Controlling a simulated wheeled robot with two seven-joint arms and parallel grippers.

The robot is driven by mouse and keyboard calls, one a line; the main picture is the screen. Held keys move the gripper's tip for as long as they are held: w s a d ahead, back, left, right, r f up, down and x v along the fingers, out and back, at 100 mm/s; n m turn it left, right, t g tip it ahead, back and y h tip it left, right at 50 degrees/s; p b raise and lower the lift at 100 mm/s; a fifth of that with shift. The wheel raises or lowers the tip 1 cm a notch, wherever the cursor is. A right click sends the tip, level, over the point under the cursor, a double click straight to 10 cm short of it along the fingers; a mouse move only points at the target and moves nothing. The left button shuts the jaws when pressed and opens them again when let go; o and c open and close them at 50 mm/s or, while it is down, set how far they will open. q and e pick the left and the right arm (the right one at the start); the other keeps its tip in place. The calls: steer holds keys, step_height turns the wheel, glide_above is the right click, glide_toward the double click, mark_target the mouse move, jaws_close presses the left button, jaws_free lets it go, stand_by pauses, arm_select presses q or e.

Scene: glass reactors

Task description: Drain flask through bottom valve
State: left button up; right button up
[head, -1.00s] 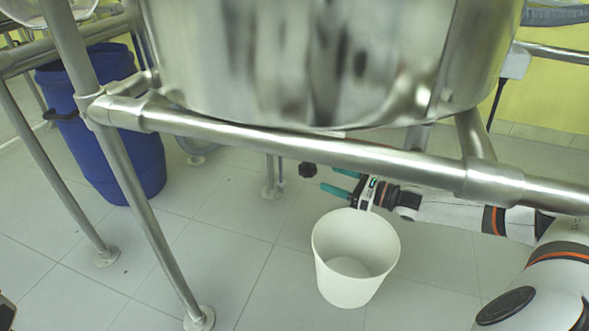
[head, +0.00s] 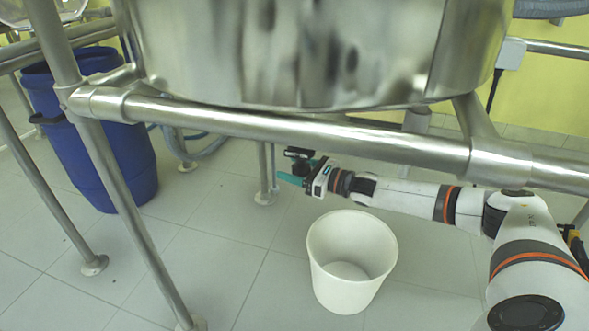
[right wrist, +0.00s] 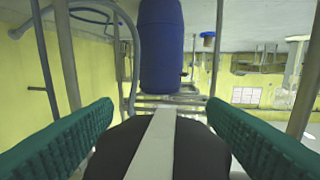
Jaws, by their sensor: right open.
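The big shiny vessel (head: 310,50) hangs in a metal frame at the top of the head view; only its lower part shows. A small black handle (head: 297,152) sits below the frame's front rail; the valve body itself is hidden. My right gripper (head: 290,168) is open, with its green fingers right at the handle; contact cannot be told. In the right wrist view, the green fingers (right wrist: 160,120) stand wide apart with a dark rounded shape with a pale strip between them. A white bucket (head: 335,285) stands on the floor below and in front of my right gripper.
The thick front rail (head: 300,132) runs just above my right arm. A slanting frame leg (head: 130,220) stands at left. A blue drum (head: 115,165) stands behind it and shows in the right wrist view (right wrist: 161,45). Tiled floor around the bucket is clear.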

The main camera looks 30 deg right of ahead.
steer(key=c, duration=1)
